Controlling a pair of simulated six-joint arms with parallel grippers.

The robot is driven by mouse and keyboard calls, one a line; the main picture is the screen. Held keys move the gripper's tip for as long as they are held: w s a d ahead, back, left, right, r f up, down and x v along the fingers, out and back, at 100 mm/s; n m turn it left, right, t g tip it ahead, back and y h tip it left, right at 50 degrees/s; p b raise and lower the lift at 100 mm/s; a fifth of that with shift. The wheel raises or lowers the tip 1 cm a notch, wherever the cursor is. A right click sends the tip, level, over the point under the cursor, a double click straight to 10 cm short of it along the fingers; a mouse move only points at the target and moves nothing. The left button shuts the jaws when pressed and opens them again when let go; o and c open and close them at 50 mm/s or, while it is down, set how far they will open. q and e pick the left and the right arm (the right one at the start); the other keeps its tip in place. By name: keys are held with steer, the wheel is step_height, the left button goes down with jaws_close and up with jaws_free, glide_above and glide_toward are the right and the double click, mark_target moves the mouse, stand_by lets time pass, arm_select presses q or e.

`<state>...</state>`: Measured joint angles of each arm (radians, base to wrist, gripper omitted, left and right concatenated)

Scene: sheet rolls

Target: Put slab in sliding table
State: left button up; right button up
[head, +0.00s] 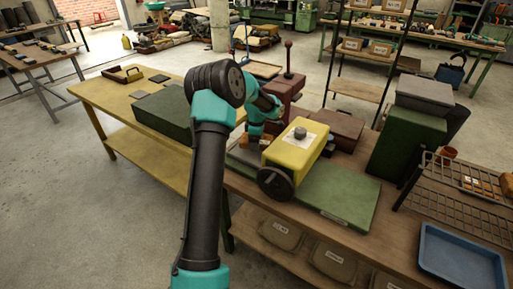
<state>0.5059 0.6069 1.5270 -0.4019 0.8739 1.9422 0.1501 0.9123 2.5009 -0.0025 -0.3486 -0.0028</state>
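My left arm rises from the bottom, left of centre, and bends down at the work table. Its gripper (256,141) is low beside the yellow machine housing (297,143), partly hidden by the arm; its finger opening is too small to make out. Small orange-brown pieces show around it, and I cannot tell whether one is the slab. The yellow housing has a knob on top and a dark round wheel in front. A flat green plate (335,192) extends right of it; I cannot tell whether this is the sliding table. My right gripper is out of view.
A dark green box (165,113) sits on the yellow table at left. A reddish machine (285,92) with a lever stands behind the housing. At right are a green cabinet (405,143), a wire rack (455,205) and a blue tray (461,258).

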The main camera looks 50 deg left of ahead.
arm_select(q)
steer(key=shift+f, duration=1.8)
steer(key=shift+f, duration=0.15)
steer(key=o, duration=0.9)
step_height(320, 180, up, 12)
steer(key=shift+r, duration=0.15)
